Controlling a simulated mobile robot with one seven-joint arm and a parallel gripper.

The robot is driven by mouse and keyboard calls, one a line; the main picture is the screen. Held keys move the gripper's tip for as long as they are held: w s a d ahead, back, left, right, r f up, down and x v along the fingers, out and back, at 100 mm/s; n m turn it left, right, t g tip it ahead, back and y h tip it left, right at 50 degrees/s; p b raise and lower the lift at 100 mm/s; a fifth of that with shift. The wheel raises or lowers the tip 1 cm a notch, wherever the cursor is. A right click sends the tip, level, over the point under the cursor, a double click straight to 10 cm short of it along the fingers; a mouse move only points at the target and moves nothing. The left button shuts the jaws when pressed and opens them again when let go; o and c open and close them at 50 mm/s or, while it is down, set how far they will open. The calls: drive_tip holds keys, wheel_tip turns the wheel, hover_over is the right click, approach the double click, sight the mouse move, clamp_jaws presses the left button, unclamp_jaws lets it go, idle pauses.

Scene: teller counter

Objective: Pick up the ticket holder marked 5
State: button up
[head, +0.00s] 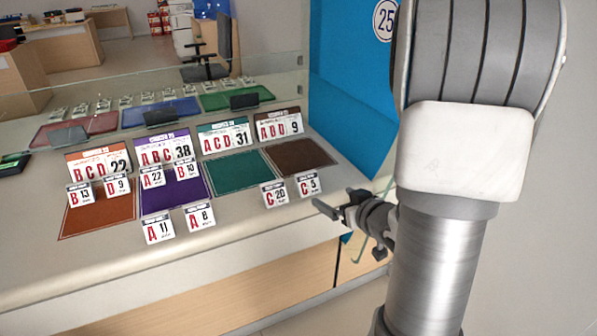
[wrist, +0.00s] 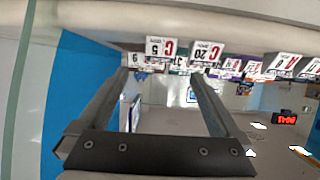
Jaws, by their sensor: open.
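The ticket holder marked C 5 (head: 308,185) is a small white card with a dark top strip, standing on the counter in front of the brown mat. In the wrist view, which looks upside down, the C 5 holder (wrist: 161,49) is just beyond my fingertips, roughly between them. My gripper (head: 334,204) is just right of and nearer than the holder in the head view, at the counter's edge. Its fingers also show in the wrist view (wrist: 165,76), apart with nothing between them. The gripper does not appear to touch the holder.
The C 20 holder (head: 274,194) stands close to the left of C 5. The brown mat (head: 300,158) and the ABD 9 sign (head: 279,124) are behind. Several other holders stand left. A glass screen and a blue panel (head: 350,90) bound the counter.

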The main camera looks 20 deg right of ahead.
drive_tip(key=b, duration=0.2)
approach(309, 184)
drive_tip(key=x, duration=0.4)
drive_tip(key=shift+f, duration=0.3)
drive_tip(key=shift+r+b+x, duration=0.15)
drive_tip(key=shift+b+x, duration=0.45)
drive_tip(key=shift+x, duration=0.9)
drive_tip(key=shift+r+b+x, duration=0.15)
drive_tip(key=shift+b+x, duration=0.4)
drive_tip(key=shift+x, duration=0.95)
drive_tip(key=shift+w, duration=0.1)
drive_tip(key=shift+c, duration=0.3)
drive_tip(key=c, duration=1.2)
